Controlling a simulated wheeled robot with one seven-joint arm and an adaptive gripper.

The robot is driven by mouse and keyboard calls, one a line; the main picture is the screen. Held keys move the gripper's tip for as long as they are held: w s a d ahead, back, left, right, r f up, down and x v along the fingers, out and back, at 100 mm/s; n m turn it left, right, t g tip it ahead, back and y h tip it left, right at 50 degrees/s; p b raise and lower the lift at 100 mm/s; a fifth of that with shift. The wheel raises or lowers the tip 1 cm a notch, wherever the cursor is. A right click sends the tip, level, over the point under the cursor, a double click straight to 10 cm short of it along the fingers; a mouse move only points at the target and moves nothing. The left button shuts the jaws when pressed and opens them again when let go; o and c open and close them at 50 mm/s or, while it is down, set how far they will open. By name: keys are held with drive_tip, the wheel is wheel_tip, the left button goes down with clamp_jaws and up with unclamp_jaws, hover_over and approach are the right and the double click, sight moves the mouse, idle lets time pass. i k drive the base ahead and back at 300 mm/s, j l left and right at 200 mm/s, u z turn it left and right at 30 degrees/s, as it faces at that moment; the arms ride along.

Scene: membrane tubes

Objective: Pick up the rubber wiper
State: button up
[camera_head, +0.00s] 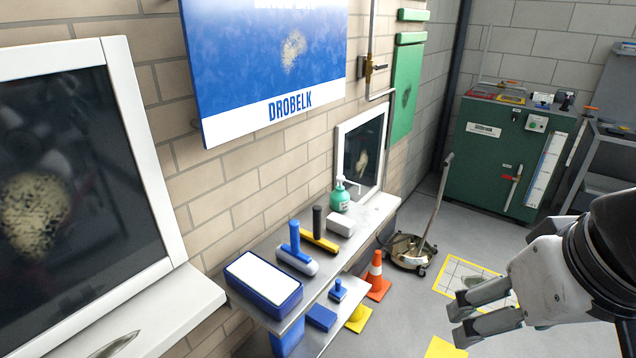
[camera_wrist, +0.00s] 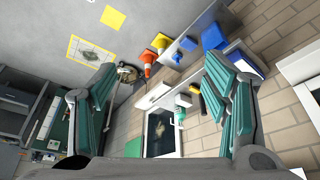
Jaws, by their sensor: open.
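A wiper-like tool with a yellow head and black upright handle (camera_head: 318,232) stands on the grey shelf (camera_head: 345,255) along the brick wall. Close to its left stands a tool with a blue handle and grey head (camera_head: 297,252). Which of the two is the rubber wiper I cannot tell for certain. My gripper (camera_head: 460,315) is open and empty at the lower right, well apart from the shelf. In the wrist view the shelf tools are small and lie beyond my open fingers (camera_wrist: 160,95).
A blue tray with a white top (camera_head: 264,280), a white block (camera_head: 340,223) and a green pump bottle (camera_head: 340,196) share the shelf. Below are blue items and an orange cone (camera_head: 376,277).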

sight(315, 238)
drive_tip(key=u, duration=2.8)
drive_tip(key=z, duration=2.25)
drive_tip(key=i+j+z, duration=0.55)
drive_tip(key=i+j, duration=0.3)
